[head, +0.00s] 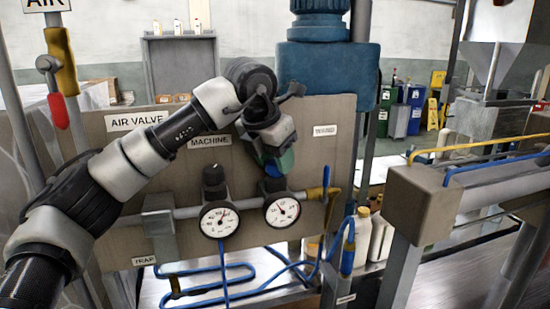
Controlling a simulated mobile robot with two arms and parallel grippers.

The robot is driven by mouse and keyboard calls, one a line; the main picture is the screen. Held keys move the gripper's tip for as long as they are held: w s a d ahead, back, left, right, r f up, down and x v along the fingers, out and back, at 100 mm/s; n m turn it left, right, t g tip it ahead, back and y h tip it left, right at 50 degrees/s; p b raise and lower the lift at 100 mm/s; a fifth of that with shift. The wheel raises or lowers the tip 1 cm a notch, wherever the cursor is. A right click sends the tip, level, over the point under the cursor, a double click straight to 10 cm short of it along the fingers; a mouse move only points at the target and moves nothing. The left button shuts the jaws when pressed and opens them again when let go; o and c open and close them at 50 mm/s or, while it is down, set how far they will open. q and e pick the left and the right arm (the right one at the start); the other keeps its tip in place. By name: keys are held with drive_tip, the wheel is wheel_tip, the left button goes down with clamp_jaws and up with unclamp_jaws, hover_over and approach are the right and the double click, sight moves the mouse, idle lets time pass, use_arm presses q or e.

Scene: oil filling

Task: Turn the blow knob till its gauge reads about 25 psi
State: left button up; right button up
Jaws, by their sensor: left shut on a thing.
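My left gripper (275,158) reaches down in front of the panel and is shut on the knob above the right gauge (283,209). I take this knob for the blow knob; the fingers hide most of it, and a little blue (274,170) shows at the fingertips. The right gauge has a white face, and its needle points up and to the left; its numbers are too small to read. The left gauge (219,219) sits beside it under a free black knob (214,175), below the sign MACHINE (209,141). My right gripper is out of view.
The brown panel (335,115) carries a grey pipe and blue hoses (210,287) below the gauges. A blue machine part (328,70) stands behind the gripper. A grey beam end (415,200) juts in at the right.

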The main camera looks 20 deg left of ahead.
use_arm(q)
drive_tip(key=shift+r, duration=0.1)
idle(0.5)
drive_tip(key=o, duration=0.6)
drive_tip(key=shift+o, duration=0.2)
drive_tip(key=shift+r, duration=0.1)
drive_tip(key=b+v, duration=0.1)
drive_tip(key=v, duration=0.9)
drive_tip(key=shift+s+a+r, duration=0.2)
drive_tip(key=shift+r, duration=0.05)
drive_tip(key=shift+o, duration=0.3)
